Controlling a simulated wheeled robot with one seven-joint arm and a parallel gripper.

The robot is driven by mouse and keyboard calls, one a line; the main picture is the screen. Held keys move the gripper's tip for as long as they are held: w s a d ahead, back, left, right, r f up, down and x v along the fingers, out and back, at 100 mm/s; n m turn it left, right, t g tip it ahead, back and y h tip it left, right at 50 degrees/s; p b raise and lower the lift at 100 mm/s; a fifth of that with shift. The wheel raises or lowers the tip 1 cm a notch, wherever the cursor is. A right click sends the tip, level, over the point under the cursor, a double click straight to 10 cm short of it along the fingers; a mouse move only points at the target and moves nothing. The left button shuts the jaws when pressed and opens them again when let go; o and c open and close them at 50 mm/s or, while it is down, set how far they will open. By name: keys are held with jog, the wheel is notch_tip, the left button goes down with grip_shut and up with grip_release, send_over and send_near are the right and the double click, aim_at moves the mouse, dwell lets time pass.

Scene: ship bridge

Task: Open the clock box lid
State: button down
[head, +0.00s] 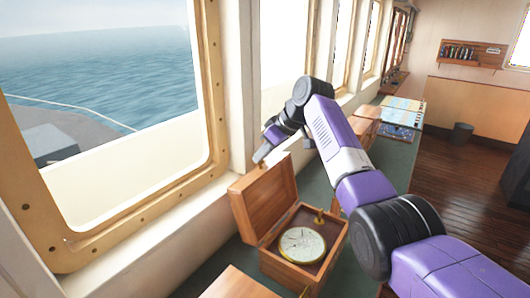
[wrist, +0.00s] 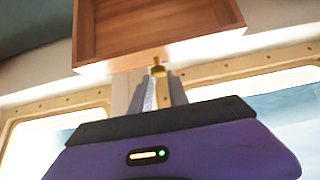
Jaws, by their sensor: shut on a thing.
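The wooden clock box (head: 332,250) stands on the green counter with its lid (head: 266,198) raised to about upright on the window side. A round brass-rimmed clock (head: 302,244) with a pale dial lies inside. My gripper (head: 262,156) is at the top edge of the lid. In the wrist view the lid's hollow inner side (wrist: 150,28) fills the top. There my gripper (wrist: 160,80) is shut on a small brass knob (wrist: 158,67) at the lid's edge. The fingertips are partly hidden by the knob.
The window frame and sill (head: 170,225) run close behind the lid. Another wooden box (head: 238,284) stands in the near foreground. More wooden boxes (head: 367,125) and charts (head: 402,105) lie farther along the green counter (head: 318,183).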

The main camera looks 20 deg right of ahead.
jog(key=shift+w+a+f, duration=0.1)
jog(key=shift+a+f, duration=0.1)
jog(key=shift+a, duration=0.05)
jog(key=c, duration=1.7)
grip_release()
jog(key=o, duration=0.5)
jog(key=shift+w+a+f, duration=0.1)
jog(key=shift+w+f, duration=0.1)
jog(key=shift+c, duration=0.2)
jog(key=shift+s+d+r, duration=0.2)
jog(key=shift+d+r, duration=0.05)
jog(key=shift+r, duration=0.1)
jog(key=b+v, duration=0.2)
jog(key=v, duration=0.5)
